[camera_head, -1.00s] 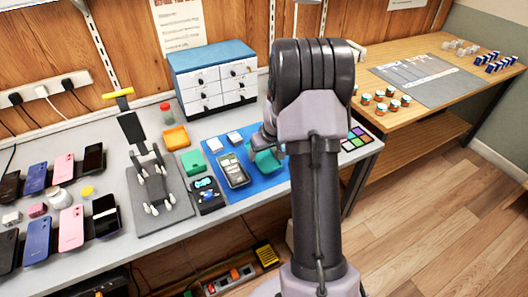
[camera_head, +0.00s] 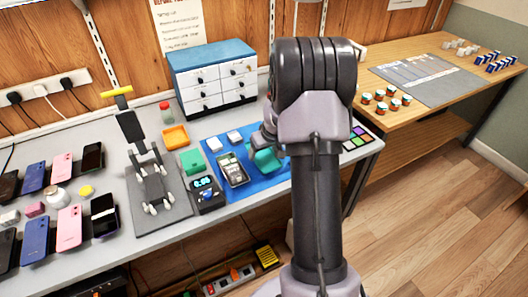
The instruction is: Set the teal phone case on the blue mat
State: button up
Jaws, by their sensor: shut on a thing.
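The teal phone case (camera_head: 265,160) is over the right part of the blue mat (camera_head: 262,184). My gripper (camera_head: 266,145) is shut on the case at its upper edge. My own arm covers the right side of the case and part of the mat. I cannot tell whether the case touches the mat or hangs just above it.
A drawer cabinet (camera_head: 214,78) stands behind.

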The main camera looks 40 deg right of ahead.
jog(key=shift+f+b, duration=0.45)
jog(key=shift+b, duration=0.3)
dwell(0.8)
jog(key=o, duration=1.4)
jog(key=shift+o, duration=0.5)
jog(key=shift+r, duration=0.15)
notch_tip(320, 180, up, 8)
jog(key=p, duration=0.5)
